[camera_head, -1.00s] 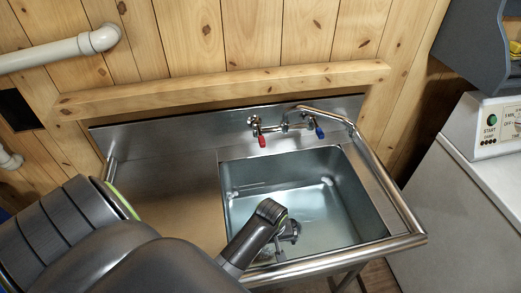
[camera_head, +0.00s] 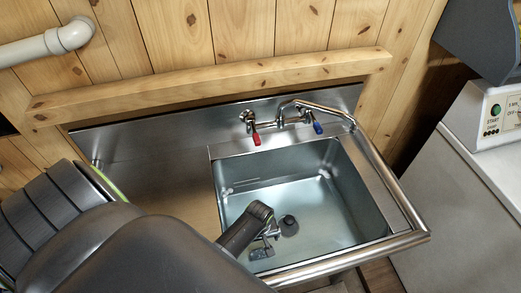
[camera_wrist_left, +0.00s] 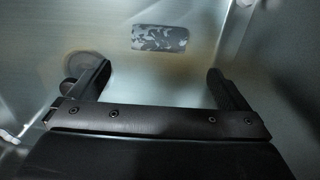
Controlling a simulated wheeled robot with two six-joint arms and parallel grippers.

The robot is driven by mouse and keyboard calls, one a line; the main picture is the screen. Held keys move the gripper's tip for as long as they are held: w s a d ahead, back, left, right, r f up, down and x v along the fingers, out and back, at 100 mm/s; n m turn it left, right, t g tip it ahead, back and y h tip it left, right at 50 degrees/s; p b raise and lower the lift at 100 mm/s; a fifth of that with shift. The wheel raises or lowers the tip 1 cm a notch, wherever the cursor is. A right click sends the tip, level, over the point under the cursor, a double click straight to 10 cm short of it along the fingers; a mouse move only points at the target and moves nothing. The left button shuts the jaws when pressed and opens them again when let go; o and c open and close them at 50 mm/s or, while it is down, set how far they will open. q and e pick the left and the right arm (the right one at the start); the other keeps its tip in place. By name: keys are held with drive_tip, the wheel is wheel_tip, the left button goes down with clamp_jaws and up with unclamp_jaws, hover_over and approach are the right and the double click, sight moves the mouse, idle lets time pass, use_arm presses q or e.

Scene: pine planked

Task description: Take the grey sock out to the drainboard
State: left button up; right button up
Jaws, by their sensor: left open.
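The grey sock (camera_wrist_left: 160,38), a small piece with a mottled light and dark pattern, lies on the sink floor in the left wrist view. My left gripper (camera_wrist_left: 160,82) is open and empty, its two fingers apart, with the sock ahead of and between them, not touched. In the head view my left gripper (camera_head: 268,236) is inside the sink basin (camera_head: 335,205), low over its front left part. A small grey patch under it there may be the sock; I cannot tell surely. The drainboard (camera_head: 170,165) is the flat steel top left of the basin, partly hidden by my arm.
A round dark drain (camera_head: 289,225) is in the sink floor, right of my gripper. A tap with red (camera_head: 256,139) and blue (camera_head: 318,128) handles stands at the back. A steel rail (camera_head: 385,175) edges the right side. A white machine (camera_head: 465,200) stands at right.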

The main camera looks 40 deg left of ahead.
sight(261, 250)
use_arm(q)
wheel_tip(261, 250, down, 3)
drive_tip(key=shift+r, duration=0.1)
drive_tip(key=shift+d+f, duration=0.15)
drive_tip(key=shift+f, duration=0.65)
drive_tip(key=f, duration=0.2)
drive_tip(key=shift+s+d+f+b, duration=0.1)
drive_tip(key=shift+d+f+b, duration=0.2)
drive_tip(key=shift+f, duration=0.1)
drive_tip(key=shift+a+f, duration=0.1)
drive_tip(key=shift+f, duration=0.65)
use_arm(e)
drive_tip(key=shift+w+a+f, duration=0.25)
drive_tip(key=shift+a+f, duration=0.15)
drive_tip(key=shift+f, duration=0.1)
use_arm(q)
drive_tip(key=c, duration=1)
drive_tip(key=shift+c, duration=0.3)
use_arm(e)
drive_tip(key=shift+a, duration=0.2)
use_arm(q)
drive_tip(key=shift+r, duration=0.15)
